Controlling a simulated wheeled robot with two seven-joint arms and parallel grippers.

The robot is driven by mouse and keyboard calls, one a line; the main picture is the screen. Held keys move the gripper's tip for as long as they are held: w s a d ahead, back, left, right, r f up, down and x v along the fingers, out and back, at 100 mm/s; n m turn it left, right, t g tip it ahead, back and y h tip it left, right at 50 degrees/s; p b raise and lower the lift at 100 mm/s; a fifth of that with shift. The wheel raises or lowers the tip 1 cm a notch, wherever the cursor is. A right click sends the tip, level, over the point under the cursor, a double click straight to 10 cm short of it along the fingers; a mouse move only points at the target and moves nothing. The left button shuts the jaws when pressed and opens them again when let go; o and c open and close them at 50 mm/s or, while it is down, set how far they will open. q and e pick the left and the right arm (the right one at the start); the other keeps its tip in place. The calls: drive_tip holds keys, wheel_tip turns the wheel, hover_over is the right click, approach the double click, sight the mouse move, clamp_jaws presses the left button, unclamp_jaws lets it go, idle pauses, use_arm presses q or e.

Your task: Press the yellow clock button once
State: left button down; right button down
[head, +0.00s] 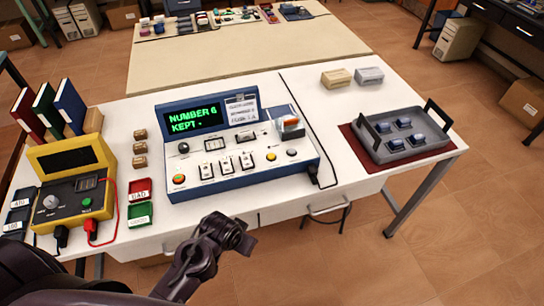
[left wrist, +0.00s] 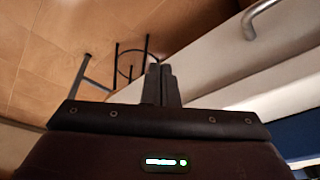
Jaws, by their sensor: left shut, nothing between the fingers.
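My left gripper (head: 245,240) is shut and empty, in front of the table's front edge and apart from the console. Its closed fingers (left wrist: 160,84) show in the left wrist view, where no button is seen. My right gripper is not in view.
A grey tray (head: 408,152) with blue-topped blocks sits right. A drawer handle (head: 325,210) juts from the table front. A black cable runs right of the console.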

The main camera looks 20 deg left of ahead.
use_arm(q)
drive_tip(key=w+d+r+m+t+h, duration=0.1)
drive_tip(key=w+d+r+m+t, duration=0.15)
drive_tip(key=w+r, duration=0.45)
drive_tip(key=w+d+r+m+t, duration=0.25)
drive_tip(key=w+r, duration=0.25)
drive_tip(key=r, duration=0.4)
drive_tip(key=w+a+r+m+h, duration=0.1)
drive_tip(key=w+a+r+m, duration=0.1)
drive_tip(key=w, duration=0.3)
drive_tip(key=w+a+r+m, duration=0.2)
drive_tip(key=w+m, duration=0.1)
drive_tip(key=w, duration=0.3)
drive_tip(key=shift+w+a+r+h, duration=0.15)
drive_tip(key=shift+a+r+h, duration=0.05)
drive_tip(key=shift+r+h, duration=0.2)
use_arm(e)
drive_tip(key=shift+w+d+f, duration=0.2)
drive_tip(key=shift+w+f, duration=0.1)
use_arm(q)
drive_tip(key=shift+b, duration=0.3)
